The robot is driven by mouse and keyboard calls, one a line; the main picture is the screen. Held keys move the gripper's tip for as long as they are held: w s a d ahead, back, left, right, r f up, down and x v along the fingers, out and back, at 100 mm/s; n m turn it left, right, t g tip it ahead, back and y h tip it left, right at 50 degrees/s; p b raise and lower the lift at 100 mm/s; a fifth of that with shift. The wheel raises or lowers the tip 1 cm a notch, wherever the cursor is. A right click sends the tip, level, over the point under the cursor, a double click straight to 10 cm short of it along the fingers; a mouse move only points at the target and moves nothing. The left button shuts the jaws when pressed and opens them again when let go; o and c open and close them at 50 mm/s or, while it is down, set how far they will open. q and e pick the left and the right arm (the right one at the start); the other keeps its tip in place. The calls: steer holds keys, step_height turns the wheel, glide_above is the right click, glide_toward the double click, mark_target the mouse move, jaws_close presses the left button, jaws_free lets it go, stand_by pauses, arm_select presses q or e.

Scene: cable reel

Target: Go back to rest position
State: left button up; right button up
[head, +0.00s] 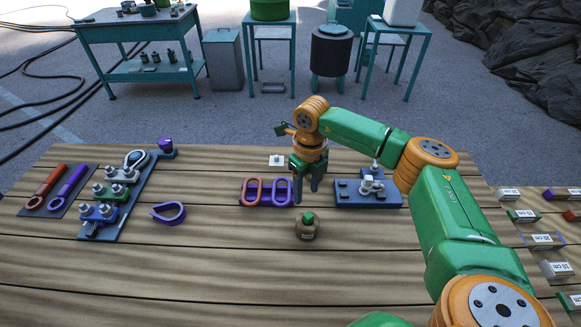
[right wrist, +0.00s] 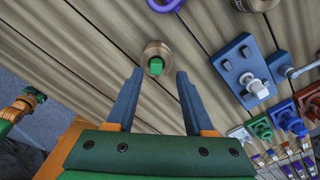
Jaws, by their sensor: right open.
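My right gripper (head: 307,188) points down over the middle of the wooden table (head: 230,265), with its fingers apart. In the right wrist view my right gripper (right wrist: 160,72) is open, and nothing is between its fingers. My right arm reaches in from the lower right, bent at the elbow. My left gripper does not show.
Near the right gripper are red and purple oval loops (head: 265,191) and a blue block with fittings (head: 350,195). A purple clamp (head: 168,213) and a board of fittings (head: 125,195) are at left. Labelled blocks (head: 541,240) line the right. The front middle is clear.

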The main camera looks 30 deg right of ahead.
mark_target(309, 216)
steer(key=s+b, duration=0.1)
steer(key=s+f, duration=0.1)
steer(key=shift+s+a+b, duration=0.15)
steer(key=shift+s+b, duration=0.2)
steer(key=shift+s, duration=0.05)
step_height(309, 216, down, 2)
steer(key=shift+s+f+b, duration=0.1)
steer(key=shift+f+b, duration=0.1)
steer(key=shift+b, duration=0.8)
steer(key=shift+w+r, duration=0.1)
steer(key=shift+w, duration=0.55)
steer(key=shift+s+f+b, duration=0.4)
steer(key=shift+s+f, duration=0.05)
steer(key=shift+f, duration=0.3)
steer(key=shift+w+f+b, duration=0.1)
steer(key=shift+f+b, duration=0.8)
steer(key=shift+f, duration=0.5)
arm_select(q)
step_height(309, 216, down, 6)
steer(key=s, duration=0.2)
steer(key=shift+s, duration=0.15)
arm_select(e)
steer(key=shift+r, duration=0.1)
